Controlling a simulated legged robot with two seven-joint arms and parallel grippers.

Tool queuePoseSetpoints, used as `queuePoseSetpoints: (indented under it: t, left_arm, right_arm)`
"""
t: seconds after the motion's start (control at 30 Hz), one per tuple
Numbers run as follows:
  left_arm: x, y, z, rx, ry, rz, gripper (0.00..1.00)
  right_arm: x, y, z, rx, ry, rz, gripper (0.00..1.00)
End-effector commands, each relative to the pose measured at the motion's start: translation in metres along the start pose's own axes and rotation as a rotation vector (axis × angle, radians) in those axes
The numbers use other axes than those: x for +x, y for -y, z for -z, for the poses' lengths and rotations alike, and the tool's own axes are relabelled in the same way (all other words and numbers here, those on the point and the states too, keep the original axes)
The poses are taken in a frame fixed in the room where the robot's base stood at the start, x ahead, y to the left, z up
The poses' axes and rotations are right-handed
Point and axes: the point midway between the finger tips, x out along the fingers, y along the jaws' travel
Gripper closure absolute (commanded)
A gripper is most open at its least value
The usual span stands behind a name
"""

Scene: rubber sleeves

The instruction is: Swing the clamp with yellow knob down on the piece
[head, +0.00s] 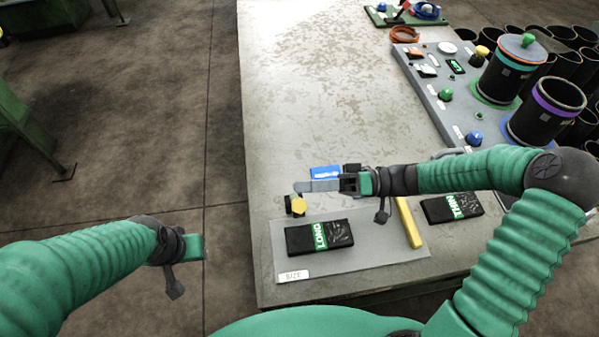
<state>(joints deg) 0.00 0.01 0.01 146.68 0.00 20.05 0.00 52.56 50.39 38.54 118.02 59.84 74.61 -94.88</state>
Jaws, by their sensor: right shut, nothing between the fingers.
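A yellow knob (298,206) with a black part beside it sits at the upper left of a grey plate. A light grey bar (318,186) runs from just above the knob to the tip of my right gripper (347,183). The gripper points left and is shut with nothing in it; I cannot tell whether it touches the bar. A black flat packet marked LONG (320,237) lies on the plate, below and right of the knob. The knob stands apart from it in the picture. My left gripper (195,247) is off the table's left side; its jaw gap is not clear.
The grey plate (375,250) carries a SIZE label and a yellow bar (408,222). A THIN packet (452,208) lies to its right. A blue-labelled item (325,172) is behind my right gripper. A board (430,85) with knobs and black cylinders stands far right. The table's upper middle is clear.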

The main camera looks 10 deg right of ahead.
Motion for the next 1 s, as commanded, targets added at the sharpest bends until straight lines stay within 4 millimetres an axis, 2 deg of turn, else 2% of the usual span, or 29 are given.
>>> queuePoseSetpoints:
  t: [0.5, 0.73, 1.0]
  left_arm:
    - [0.031, 0.000, -0.007, 0.000, 0.000, 0.000, 0.64]
    - [0.040, 0.000, -0.009, 0.000, 0.000, 0.000, 0.64]
    - [0.046, 0.000, -0.011, 0.000, 0.000, 0.000, 0.64]
  right_arm:
    - [-0.004, -0.005, -0.072, -0.473, -0.002, 0.035, 1.00]
    - [-0.005, -0.013, -0.094, -0.633, -0.002, 0.048, 1.00]
    - [-0.005, -0.019, -0.106, -0.739, 0.002, 0.055, 1.00]
